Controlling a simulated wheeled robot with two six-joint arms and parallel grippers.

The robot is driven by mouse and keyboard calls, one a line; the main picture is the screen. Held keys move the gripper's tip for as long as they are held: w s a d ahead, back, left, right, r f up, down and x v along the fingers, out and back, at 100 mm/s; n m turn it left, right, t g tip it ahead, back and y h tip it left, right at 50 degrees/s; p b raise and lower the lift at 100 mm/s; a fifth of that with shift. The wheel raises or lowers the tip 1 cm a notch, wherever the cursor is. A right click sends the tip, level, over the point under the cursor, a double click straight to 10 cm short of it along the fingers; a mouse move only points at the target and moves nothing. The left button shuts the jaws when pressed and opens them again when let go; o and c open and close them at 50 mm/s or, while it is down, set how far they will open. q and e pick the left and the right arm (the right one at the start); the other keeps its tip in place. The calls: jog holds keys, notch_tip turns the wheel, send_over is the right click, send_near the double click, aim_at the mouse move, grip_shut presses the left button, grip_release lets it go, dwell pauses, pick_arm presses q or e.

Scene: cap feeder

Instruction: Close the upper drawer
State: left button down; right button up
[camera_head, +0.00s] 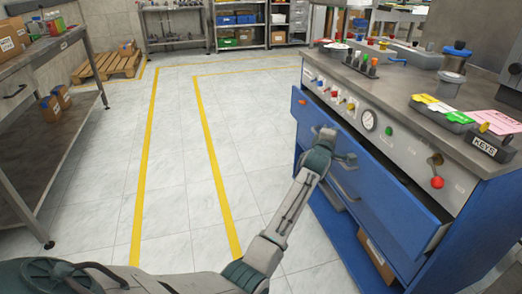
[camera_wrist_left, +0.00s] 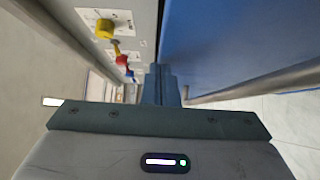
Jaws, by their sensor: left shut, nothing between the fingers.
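The upper drawer (camera_head: 385,200) is the blue front below the control panel of the workbench on the right. It stands partly pulled out, with a dark gap behind its top edge at the right end. Its bar handle (camera_head: 342,187) is partly hidden by my arm. My left gripper (camera_head: 349,159) is shut and empty by the upper part of the drawer front. In the left wrist view its closed fingers (camera_wrist_left: 160,85) point along the drawer front (camera_wrist_left: 235,40), with the handle (camera_wrist_left: 255,82) to the right. I cannot tell whether they touch the drawer. My right gripper is out of view.
The control panel (camera_head: 405,145) above the drawer carries coloured knobs and a gauge. A red-tipped lever (camera_head: 437,182) sticks out at its right. A cardboard box (camera_head: 376,258) lies low in the bench. Tiled floor (camera_head: 180,180) to the left is clear.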

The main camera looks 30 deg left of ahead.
pick_arm(q)
jog(key=shift+w+d+b, duration=0.3)
jog(key=shift+w+d, duration=0.1)
jog(key=shift+w, duration=0.1)
dwell(0.4)
